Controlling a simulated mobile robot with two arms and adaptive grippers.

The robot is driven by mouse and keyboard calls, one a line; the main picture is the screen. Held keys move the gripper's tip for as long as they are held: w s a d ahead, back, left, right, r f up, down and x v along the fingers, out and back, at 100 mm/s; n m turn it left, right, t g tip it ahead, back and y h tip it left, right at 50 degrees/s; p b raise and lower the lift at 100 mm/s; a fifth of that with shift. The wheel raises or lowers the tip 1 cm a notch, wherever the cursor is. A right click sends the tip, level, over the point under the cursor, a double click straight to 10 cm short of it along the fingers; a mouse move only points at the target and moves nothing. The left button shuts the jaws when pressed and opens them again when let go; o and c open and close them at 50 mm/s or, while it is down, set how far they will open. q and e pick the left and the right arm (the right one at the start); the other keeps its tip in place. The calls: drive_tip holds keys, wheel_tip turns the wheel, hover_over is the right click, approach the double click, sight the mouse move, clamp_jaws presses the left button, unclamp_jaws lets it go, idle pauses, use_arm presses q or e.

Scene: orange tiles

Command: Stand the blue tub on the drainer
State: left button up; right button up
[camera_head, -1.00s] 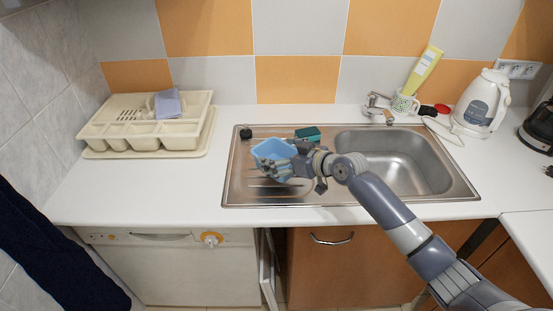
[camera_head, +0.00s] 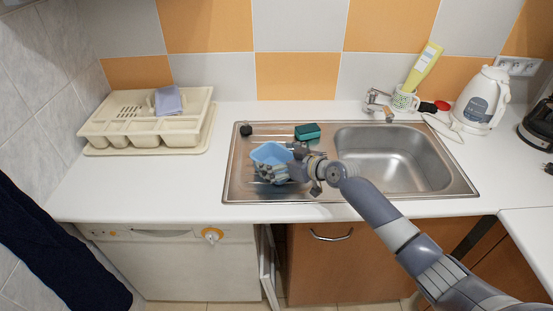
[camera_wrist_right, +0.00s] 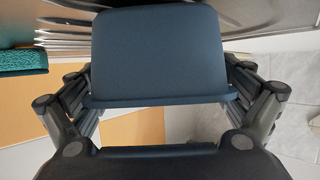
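The blue tub (camera_head: 268,152) is over the ribbed steel drainer (camera_head: 238,183) on the left half of the sink unit. My right gripper (camera_head: 272,172) is at the tub's near side, its fingers on either side of it. In the right wrist view the tub (camera_wrist_right: 158,55) fills the gap between the two fingers (camera_wrist_right: 162,95), which appear closed on it near its rim. The drainer's ribs (camera_wrist_right: 62,38) show close behind the tub's base; I cannot tell whether they touch. My left gripper is not in view.
A green sponge (camera_head: 307,132) and a small black plug (camera_head: 246,130) lie behind the tub. The sink basin (camera_head: 385,165) is to the right, with the tap (camera_head: 377,104) behind it. A beige dish rack (camera_head: 150,132) stands at the left. The counter between is clear.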

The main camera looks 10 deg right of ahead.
idle(0.3)
drive_tip(key=shift+r, duration=0.15)
drive_tip(key=shift+d, duration=0.1)
drive_tip(key=b+v, duration=0.1)
drive_tip(key=v, duration=0.9)
drive_tip(key=shift+s+d, duration=0.25)
drive_tip(key=shift+s, duration=0.1)
drive_tip(key=shift+s+d+r, duration=0.2)
drive_tip(key=shift+s+r, duration=0.15)
drive_tip(key=shift+s, duration=0.1)
